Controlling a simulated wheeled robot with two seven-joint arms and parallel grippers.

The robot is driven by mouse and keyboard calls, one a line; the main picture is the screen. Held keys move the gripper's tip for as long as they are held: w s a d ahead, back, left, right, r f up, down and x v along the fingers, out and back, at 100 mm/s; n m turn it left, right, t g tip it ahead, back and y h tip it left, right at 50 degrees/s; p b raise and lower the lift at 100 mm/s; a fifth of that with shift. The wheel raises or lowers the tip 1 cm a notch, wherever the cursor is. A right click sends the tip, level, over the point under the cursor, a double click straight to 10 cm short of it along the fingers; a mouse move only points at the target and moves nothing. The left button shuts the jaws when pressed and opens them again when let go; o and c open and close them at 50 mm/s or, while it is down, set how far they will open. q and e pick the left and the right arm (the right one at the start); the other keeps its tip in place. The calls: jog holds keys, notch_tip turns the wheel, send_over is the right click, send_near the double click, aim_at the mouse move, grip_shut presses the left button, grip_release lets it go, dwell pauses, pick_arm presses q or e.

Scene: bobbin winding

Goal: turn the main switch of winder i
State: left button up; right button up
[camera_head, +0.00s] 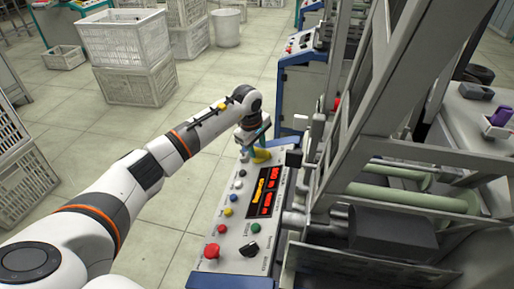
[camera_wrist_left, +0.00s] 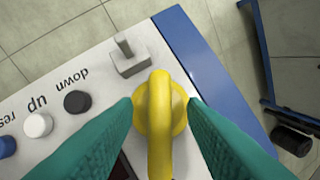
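The main switch is a yellow rotary knob (camera_wrist_left: 160,105) with a raised bar handle on a round base, at the far end of the control panel (camera_head: 228,240). In the head view, the yellow knob (camera_head: 262,157) shows just below my left gripper (camera_head: 253,147). In the left wrist view, the green fingers of my left gripper (camera_wrist_left: 160,100) stand on either side of the knob's handle. A narrow gap shows between each finger and the handle, so the gripper looks open around it. Contact with the round base cannot be told. My right gripper is not in view.
A grey toggle (camera_wrist_left: 129,55) and a black button (camera_wrist_left: 77,102) sit close to the knob. The panel also carries a red digit display (camera_head: 264,192), a red mushroom button (camera_head: 211,251) and a black knob (camera_head: 249,249). The metal machine frame (camera_head: 375,110) rises on the right.

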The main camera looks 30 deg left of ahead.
pick_arm(q)
jog(key=shift+f, duration=0.2)
grip_shut()
